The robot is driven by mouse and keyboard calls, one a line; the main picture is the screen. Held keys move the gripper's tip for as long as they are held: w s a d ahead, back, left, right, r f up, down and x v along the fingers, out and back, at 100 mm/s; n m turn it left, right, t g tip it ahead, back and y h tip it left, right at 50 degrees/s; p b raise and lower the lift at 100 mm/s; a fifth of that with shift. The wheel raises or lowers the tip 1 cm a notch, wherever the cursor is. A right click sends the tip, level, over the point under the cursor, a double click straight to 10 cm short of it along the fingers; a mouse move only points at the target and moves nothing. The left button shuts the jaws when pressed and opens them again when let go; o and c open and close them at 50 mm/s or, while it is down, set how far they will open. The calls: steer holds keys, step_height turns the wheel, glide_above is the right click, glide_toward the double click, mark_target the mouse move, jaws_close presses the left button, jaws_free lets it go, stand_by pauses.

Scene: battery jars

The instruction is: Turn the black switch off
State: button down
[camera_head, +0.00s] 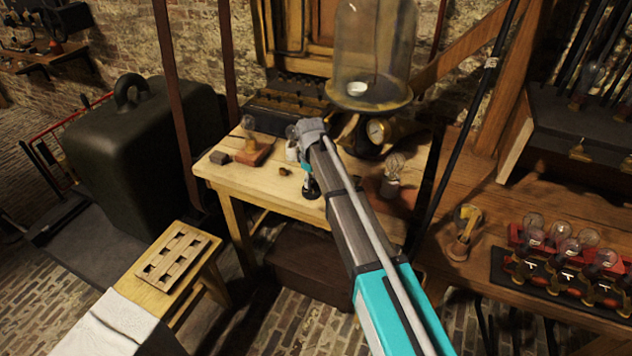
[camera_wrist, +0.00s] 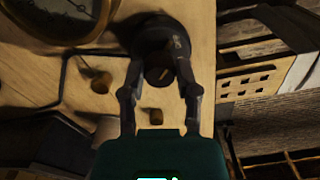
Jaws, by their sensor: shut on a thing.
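The black switch (camera_wrist: 158,40) is a dark round piece on the pale wooden table (camera_wrist: 205,110) in the wrist view, with a small dark knob on its near side. My gripper (camera_wrist: 159,66) has one dark finger on each side of the switch, shut on it. In the head view my gripper (camera_head: 310,188) points down at the front edge of the wooden table (camera_head: 265,185). There the fingers and the switch merge into one dark shape, so I cannot tell the switch's on or off position.
A bulb on a wooden base (camera_head: 256,151) and a dark block (camera_head: 219,157) stand left on the table. A small brown knob (camera_head: 285,171) sits beside my gripper. A bulb lamp (camera_head: 391,178) stands right, and a glass bell jar (camera_head: 370,50) behind.

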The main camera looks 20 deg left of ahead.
steer(key=shift+s, duration=0.15)
steer(key=shift+c, duration=1.8)
jaws_free()
steer(key=shift+r, duration=0.15)
